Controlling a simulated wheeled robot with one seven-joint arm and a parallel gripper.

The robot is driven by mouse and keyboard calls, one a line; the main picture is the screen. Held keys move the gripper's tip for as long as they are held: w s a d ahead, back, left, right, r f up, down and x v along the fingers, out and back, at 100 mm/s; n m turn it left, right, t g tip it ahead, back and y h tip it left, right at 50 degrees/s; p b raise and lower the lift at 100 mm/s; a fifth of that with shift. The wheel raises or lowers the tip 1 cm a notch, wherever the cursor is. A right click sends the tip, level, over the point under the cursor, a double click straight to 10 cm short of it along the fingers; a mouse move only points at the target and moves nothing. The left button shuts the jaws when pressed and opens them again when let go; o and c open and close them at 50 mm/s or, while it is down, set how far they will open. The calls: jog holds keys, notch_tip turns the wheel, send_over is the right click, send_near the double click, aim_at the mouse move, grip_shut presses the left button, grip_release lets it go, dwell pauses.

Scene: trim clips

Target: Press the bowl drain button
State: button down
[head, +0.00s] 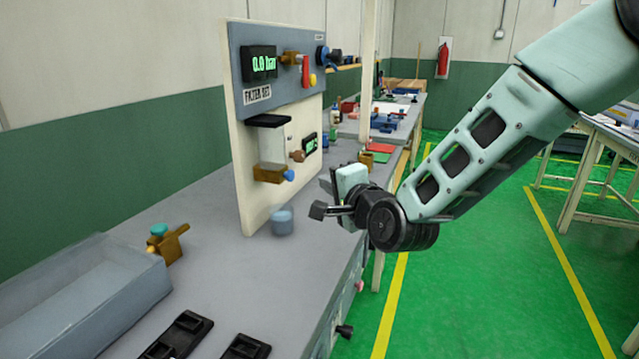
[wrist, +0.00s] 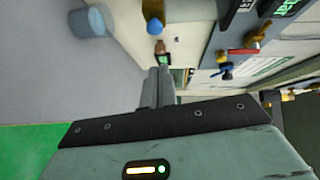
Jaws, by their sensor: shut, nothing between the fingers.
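The filter panel (head: 246,170) stands upright on the bench. Its clear bowl (head: 272,146) hangs on the panel face, with a brass base (head: 268,174). A small blue button (head: 289,175) sticks out of that base. In the wrist view the blue button (wrist: 155,26) shows near the top, beyond the fingers. My gripper (head: 318,210) is in front of the panel, right of and a little below the button in the head view, and apart from it. In the wrist view my gripper's fingers (wrist: 158,72) are together with nothing between them.
A blue-grey cup (head: 283,222) stands on the bench under the bowl. The panel also carries a 0.0 bar display (head: 263,64), a red lever (head: 305,70), a yellow knob (head: 312,80) and a brown knob (head: 298,156). A grey tray (head: 125,300) lies at the left.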

jog(key=v, duration=0.5)
jog(key=shift+b, duration=0.35)
jog(key=s+d+f+n+g+h+p, duration=0.1)
jog(key=s+d+n+g, duration=0.3)
jog(key=s, duration=0.6)
jog(key=s+d+f+n+g+h+p, duration=0.1)
jog(key=s+d+n+g+h, duration=0.3)
jog(key=s+n, duration=0.4)
jog(key=s+d+f+n+g+h+p, duration=0.1)
jog(key=s+d+n+g+h+p, duration=0.2)
jog(key=s, duration=1)
jog(key=d+n+g, duration=0.1)
jog(key=n+g, duration=0.2)
jog(key=shift+s+d+f, duration=0.25)
jog(key=shift+s+d, duration=0.1)
jog(key=shift+d, duration=0.05)
dwell(0.7)
